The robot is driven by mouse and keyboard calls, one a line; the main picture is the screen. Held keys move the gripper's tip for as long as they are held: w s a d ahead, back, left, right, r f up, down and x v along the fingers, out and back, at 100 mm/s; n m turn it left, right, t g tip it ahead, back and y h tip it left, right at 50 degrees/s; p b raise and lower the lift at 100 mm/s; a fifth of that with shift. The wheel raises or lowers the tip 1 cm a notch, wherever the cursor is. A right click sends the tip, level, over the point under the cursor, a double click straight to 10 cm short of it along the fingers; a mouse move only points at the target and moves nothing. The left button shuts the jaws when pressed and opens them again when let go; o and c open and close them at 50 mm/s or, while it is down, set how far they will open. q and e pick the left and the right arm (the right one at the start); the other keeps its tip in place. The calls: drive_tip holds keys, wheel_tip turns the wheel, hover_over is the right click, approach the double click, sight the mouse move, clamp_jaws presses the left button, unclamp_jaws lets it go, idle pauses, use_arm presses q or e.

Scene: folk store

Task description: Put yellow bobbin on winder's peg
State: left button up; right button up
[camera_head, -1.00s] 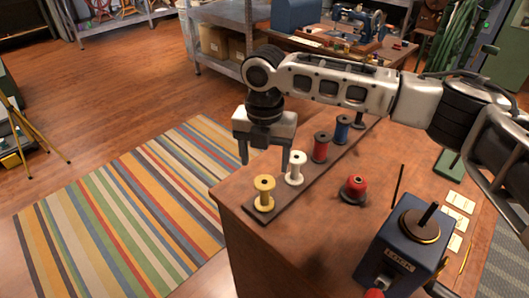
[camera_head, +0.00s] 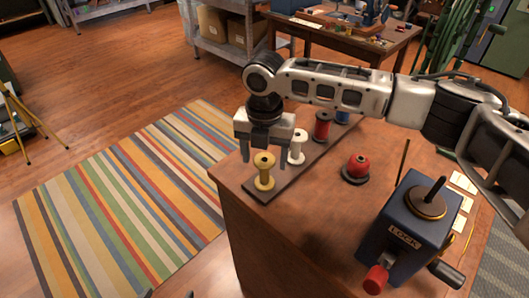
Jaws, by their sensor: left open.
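The yellow bobbin (camera_head: 264,172) stands upright at the near end of a dark rack strip (camera_head: 291,178) on the wooden table. My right gripper (camera_head: 264,160), its arm coming in from the right, points down with its fingers apart. In the picture the fingers are on either side of the bobbin's top; I cannot tell whether they touch it. The blue winder (camera_head: 383,239) at the right has an upright dark peg (camera_head: 435,190) on a brass disc, a LOCK label and a red knob. Dark tips at the bottom edge appear to be my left gripper (camera_head: 150,294), mostly out of frame.
White (camera_head: 297,148), red (camera_head: 322,126) and blue bobbins stand farther along the rack. A red spool on a dark base (camera_head: 356,169) sits between rack and winder. A thin dark rod (camera_head: 401,165) rises behind the winder. The table front is clear.

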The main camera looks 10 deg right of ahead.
drive_tip(key=c, duration=0.4)
drive_tip(key=shift+c, duration=0.2)
